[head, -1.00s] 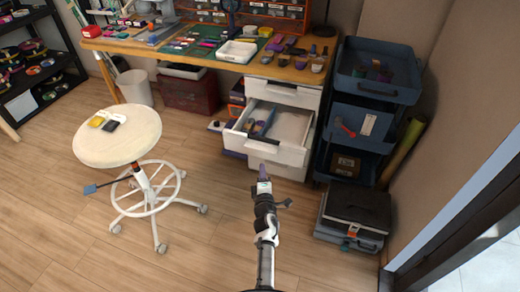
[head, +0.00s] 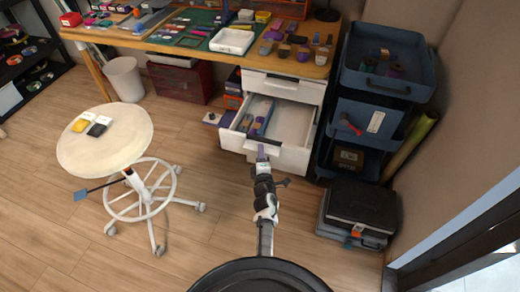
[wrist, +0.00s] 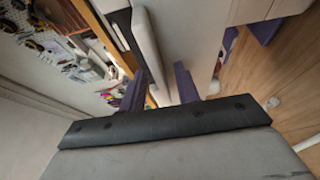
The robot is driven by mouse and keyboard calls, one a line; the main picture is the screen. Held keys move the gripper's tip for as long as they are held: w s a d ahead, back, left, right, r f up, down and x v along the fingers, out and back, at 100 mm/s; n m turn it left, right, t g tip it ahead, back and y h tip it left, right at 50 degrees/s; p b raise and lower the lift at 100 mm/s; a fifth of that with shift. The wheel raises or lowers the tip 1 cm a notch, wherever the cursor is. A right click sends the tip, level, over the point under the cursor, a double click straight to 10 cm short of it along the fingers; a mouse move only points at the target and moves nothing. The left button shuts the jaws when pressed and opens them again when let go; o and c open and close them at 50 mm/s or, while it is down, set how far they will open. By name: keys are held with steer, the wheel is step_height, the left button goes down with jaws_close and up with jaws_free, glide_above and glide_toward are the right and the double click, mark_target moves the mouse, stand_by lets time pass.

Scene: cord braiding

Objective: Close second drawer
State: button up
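The white drawer unit (head: 284,87) stands under the right end of the workbench. Its second drawer (head: 292,157) is pulled out, with a divided tray and a few small items inside. The top drawer above it is shut. My gripper (head: 261,151) is in front of the open drawer's front panel and overlaps it in the head view; I cannot tell whether it touches.
A blue tiered cart (head: 385,85) and a stacked case (head: 358,212) stand close to the right of the drawers. A round stool (head: 105,140) stands on the left. The workbench (head: 160,48) overhangs the drawers.

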steer(key=shift+c, duration=0.4)
jaws_close()
